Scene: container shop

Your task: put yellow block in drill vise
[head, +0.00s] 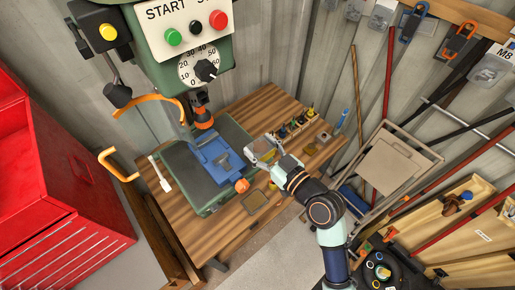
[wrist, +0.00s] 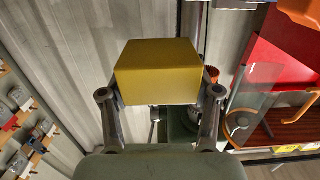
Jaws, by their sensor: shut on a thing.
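The yellow block (wrist: 158,72) fills the upper middle of the wrist view, held between the two fingers of my gripper (wrist: 160,92). In the head view my gripper (head: 262,152) is over the wooden bench, just right of the drill vise, and the block shows only as a small yellowish patch between the fingers. The blue drill vise (head: 209,157) sits on the green drill press base, below the orange-tipped chuck, with an orange knob at its lower right. The block is apart from the vise, to its right. I cannot make out the vise in the wrist view.
The green drill press head (head: 183,50) overhangs the vise. A white brush (head: 160,175) lies left of it, and a small tray (head: 255,201) lies at the bench's front. A rack of small tools (head: 293,127) stands behind my gripper. A red cabinet (head: 60,170) is at left.

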